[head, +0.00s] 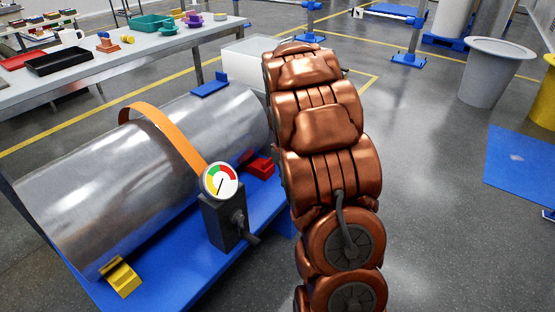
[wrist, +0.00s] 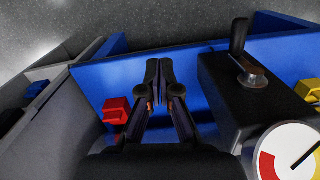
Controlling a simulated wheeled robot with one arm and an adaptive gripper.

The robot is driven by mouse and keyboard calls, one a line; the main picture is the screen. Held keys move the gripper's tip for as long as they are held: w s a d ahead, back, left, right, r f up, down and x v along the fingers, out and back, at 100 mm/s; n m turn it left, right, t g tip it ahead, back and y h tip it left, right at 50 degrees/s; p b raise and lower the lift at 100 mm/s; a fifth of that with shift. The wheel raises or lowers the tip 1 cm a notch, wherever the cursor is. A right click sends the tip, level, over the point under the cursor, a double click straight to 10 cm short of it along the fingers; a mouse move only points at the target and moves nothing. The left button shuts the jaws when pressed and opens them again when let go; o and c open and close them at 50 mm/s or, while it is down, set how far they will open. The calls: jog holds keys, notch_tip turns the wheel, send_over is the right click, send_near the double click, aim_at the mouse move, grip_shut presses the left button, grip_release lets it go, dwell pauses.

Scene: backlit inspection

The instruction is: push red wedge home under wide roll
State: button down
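The wide roll (head: 160,165) is a big shiny metal cylinder lying on a blue stand (head: 180,258), with an orange strap (head: 165,130) over it. The red wedge (head: 261,166) sits on the stand at the roll's right side, near its far end. I cannot tell whether it touches the roll. In the wrist view the red wedge (wrist: 117,112) is left of my gripper (wrist: 158,68), apart from its fingers. My gripper's fingertips are together and empty, in front of the blue stand's side. In the head view my copper-coloured arm hides the gripper.
A black post with a dial gauge (head: 220,181) and lever stands by the roll's right side, and right of my gripper in the wrist view (wrist: 240,95). A yellow wedge (head: 121,279) is at the near end and a blue block (head: 210,85) at the far side.

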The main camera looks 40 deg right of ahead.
jog(key=s+a+r+m+g, duration=0.1)
jog(key=s+a+r, duration=0.3)
jog(key=s+a, duration=0.3)
jog(key=s+a+r, duration=0.4)
jog(key=s+a, duration=0.2)
jog(key=a, duration=0.4)
jog(key=s+a, duration=0.4)
jog(key=s, duration=0.3)
jog(key=s+a+g, duration=0.1)
jog(key=s+a, duration=0.2)
jog(key=s, duration=0.5)
jog(key=shift+s+a+r+m, duration=0.2)
jog(key=shift+a+r+m, duration=0.15)
jog(key=shift+a+m, duration=0.05)
